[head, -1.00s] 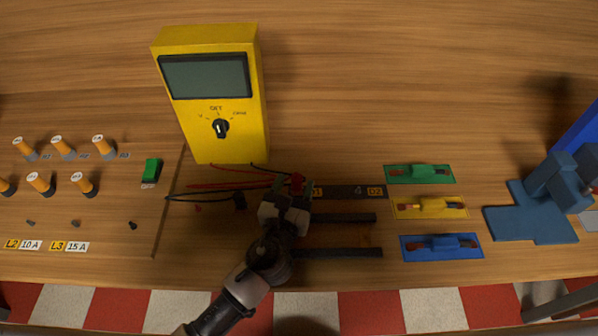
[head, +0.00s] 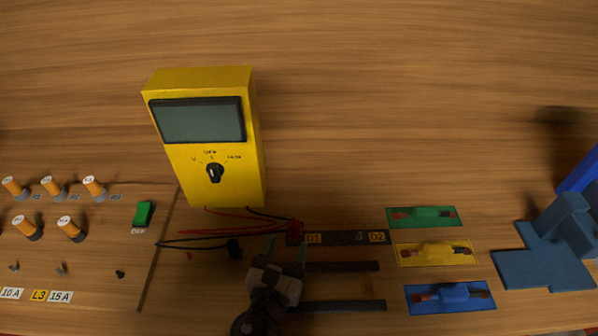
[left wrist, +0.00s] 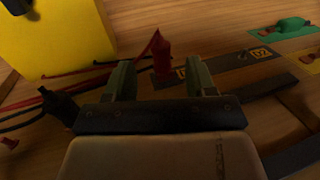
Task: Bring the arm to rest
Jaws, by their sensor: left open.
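My left gripper (head: 287,246) is open at the lower middle of the head view, its two greenish fingers apart with nothing between them. In the left wrist view its fingers (left wrist: 160,80) point toward a red probe (left wrist: 161,55), which stands just beyond the fingertips. The red probe (head: 294,228) sits at the left end of the dark strip marked D1 and D2 (head: 337,238). A black probe (head: 234,248) lies left of the gripper; it also shows in the left wrist view (left wrist: 60,105). My right gripper is not in view.
A yellow multimeter (head: 210,140) stands behind, with red and black leads running toward the probes. Green (head: 450,224), yellow (head: 405,257) and blue (head: 415,306) plates lie right. A blue stand (head: 520,268) is far right. Orange fuses (head: 94,189) and a green switch (head: 143,213) are left. The back table is clear.

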